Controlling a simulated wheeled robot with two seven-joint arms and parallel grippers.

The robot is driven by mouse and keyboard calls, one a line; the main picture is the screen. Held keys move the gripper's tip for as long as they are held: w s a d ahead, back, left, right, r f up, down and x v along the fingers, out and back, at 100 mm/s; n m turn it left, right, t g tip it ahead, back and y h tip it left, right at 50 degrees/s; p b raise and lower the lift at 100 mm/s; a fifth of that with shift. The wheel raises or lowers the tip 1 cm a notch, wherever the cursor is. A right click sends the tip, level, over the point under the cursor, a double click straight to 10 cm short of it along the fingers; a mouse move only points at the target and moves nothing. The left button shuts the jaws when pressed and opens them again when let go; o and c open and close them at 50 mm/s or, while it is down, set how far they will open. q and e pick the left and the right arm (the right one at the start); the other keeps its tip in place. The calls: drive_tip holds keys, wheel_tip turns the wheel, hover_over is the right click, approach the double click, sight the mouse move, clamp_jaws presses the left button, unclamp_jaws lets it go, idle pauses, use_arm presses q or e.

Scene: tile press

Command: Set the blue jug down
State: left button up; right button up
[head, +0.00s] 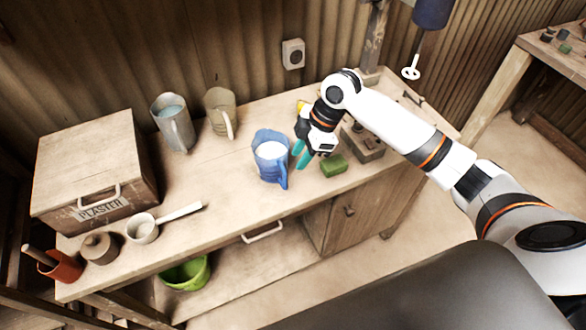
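The blue jug (268,161) stands upright near the front edge of the wooden workbench (222,185), with white content showing inside. Its handle faces front right. My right gripper (301,154) is just right of the jug. Its two teal fingers point down and show a gap between them, with nothing seen in it. The fingers look apart from the handle, though the jug's right side is close to them. My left gripper is not in view.
A green block (334,166) lies right of my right gripper. A grey jug (173,124) and a beige jug (220,113) stand at the back. A plaster box (95,165), a ladle (143,229) and a lidded pot (99,248) are left. Bare bench lies left of the blue jug.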

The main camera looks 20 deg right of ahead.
drive_tip(key=shift+v, duration=1.5)
